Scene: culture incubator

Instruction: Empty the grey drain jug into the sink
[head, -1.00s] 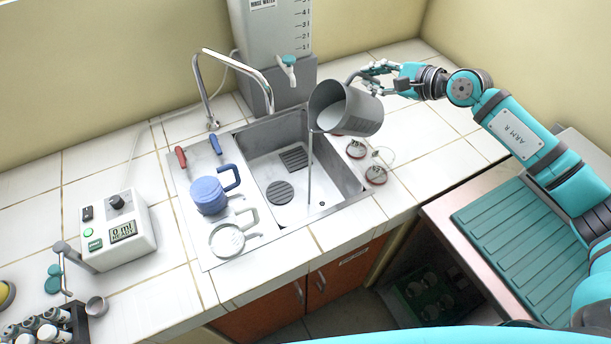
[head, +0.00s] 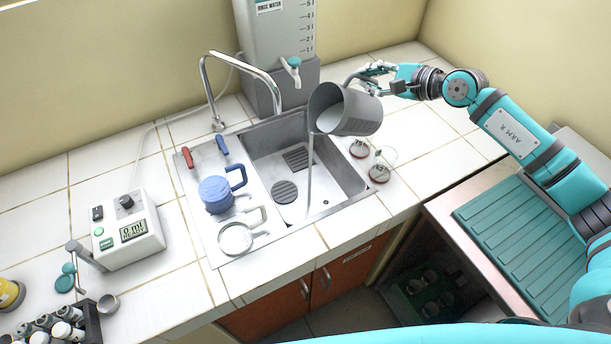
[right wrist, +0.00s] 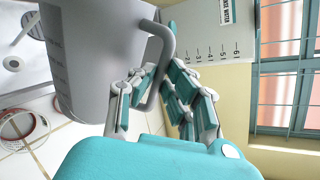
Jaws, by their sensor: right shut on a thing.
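The grey drain jug (head: 352,112) is tilted with its mouth to the left over the right side of the sink (head: 262,175). A thin pale stream falls from its lip into the basin. Whitish liquid shows inside the mouth. My right gripper (head: 366,76) is shut on the jug's handle. In the right wrist view the fingers (right wrist: 158,88) close around the grey handle (right wrist: 160,55), and the jug's body (right wrist: 95,50) fills the upper left. My left gripper is not in view.
A chrome tap (head: 238,66) arches behind the sink. A blue jug (head: 215,193) and a clear jug (head: 236,238) stand on the drainer. A rinse water tank (head: 278,45) stands behind. Two small round items (head: 378,173) lie right of the sink.

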